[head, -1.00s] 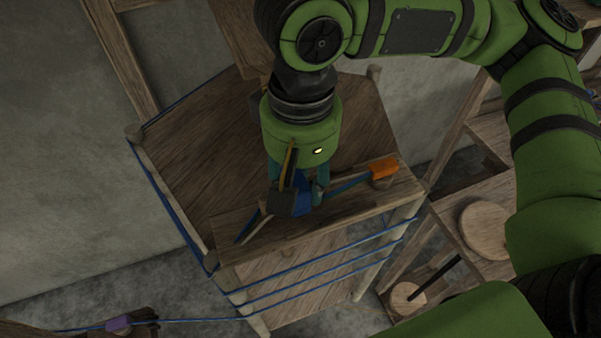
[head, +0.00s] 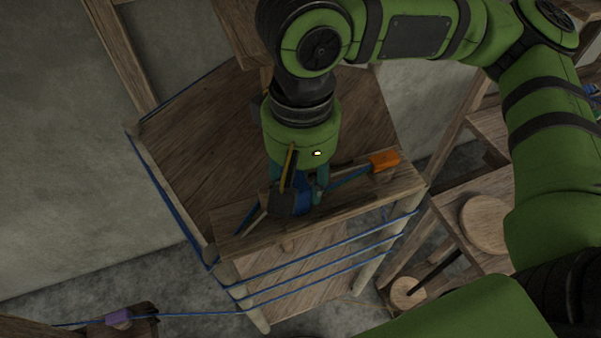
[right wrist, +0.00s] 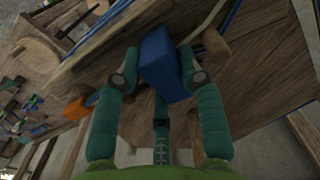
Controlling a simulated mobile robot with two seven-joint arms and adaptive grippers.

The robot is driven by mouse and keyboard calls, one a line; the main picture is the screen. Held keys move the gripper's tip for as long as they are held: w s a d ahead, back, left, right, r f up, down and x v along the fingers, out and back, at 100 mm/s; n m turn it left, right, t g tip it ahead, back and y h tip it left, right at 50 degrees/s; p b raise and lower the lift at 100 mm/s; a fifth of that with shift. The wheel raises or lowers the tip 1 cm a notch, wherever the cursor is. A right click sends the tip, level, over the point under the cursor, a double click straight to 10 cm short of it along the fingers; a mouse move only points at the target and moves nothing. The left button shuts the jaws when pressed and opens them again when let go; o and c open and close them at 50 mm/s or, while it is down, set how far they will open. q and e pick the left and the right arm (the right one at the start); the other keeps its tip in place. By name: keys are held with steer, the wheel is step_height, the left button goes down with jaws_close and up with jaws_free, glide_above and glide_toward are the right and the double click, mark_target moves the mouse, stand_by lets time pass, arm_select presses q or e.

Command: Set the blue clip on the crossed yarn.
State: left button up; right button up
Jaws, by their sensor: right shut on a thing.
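The blue clip (head: 303,188) is between the fingers of my right gripper (head: 298,194), which is shut on it. In the right wrist view the clip shows as a blue block (right wrist: 162,62) between the two teal fingers (right wrist: 155,82). In the head view the gripper points down over the wooden board along the frame's front. Blue yarn (head: 347,180) runs from beside the gripper to an orange clip (head: 384,161) on the right. The crossing itself is hidden by the gripper, and I cannot tell whether the clip touches the yarn. My left gripper is not in view.
The wooden loom frame (head: 180,160) has blue yarn strung around its posts. A purple clip (head: 119,318) sits on a strand at the lower left. Wooden shelving with a round wooden disc (head: 487,225) stands at the right. A plain wall (head: 60,200) is at the left.

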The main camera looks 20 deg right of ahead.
stand_by(0.3)
steer(key=shift+p, duration=0.5)
steer(key=o, duration=1.1)
steer(key=shift+d, duration=0.1)
